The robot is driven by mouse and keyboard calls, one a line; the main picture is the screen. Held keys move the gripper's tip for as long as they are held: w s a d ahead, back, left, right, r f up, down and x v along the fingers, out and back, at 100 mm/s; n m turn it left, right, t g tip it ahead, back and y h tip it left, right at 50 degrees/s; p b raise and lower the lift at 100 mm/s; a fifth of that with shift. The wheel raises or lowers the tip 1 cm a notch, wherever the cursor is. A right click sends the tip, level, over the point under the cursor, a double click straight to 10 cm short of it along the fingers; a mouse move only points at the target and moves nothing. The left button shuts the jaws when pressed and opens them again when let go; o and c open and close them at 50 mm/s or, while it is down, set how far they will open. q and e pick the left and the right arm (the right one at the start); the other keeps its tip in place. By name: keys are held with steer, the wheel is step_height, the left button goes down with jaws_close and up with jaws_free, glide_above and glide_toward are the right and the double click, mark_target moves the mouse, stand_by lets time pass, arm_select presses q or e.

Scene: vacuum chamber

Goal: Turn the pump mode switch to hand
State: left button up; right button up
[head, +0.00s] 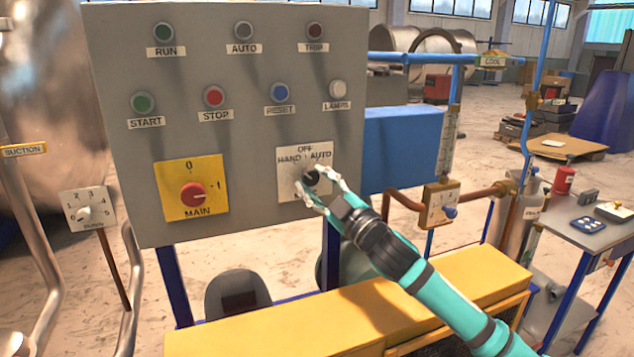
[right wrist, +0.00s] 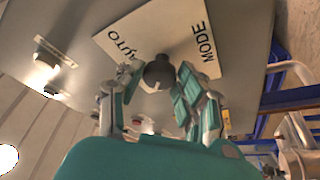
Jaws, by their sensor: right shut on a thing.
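The pump mode switch is a black knob (head: 311,176) on a white plate (head: 289,157) marked OFF, HAND and AUTO, at the lower right of the grey panel. My right gripper (head: 321,181) is at the knob, with a finger on either side. In the right wrist view the knob (right wrist: 159,72) sits between the fingertips (right wrist: 155,82), and the plate (right wrist: 130,30) shows the words AUTO and MODE. The fingers are shut on the knob and partly cover the plate. I cannot clearly make out where the knob points. My left gripper is not in view.
The grey panel (head: 120,90) also carries a red main switch (head: 193,194) on a yellow plate, several push buttons and lamps. A yellow bench (head: 270,335) stands below. A blue box (head: 402,145) and pipes are to the right, with a side table (head: 590,235) beyond.

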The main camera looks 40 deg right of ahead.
steer(key=o, duration=1.2)
steer(key=shift+c, duration=0.2)
steer(key=shift+s+f, duration=0.35)
steer(key=shift+s, duration=0.2)
steer(key=v, duration=1)
steer(key=shift+s, duration=0.45)
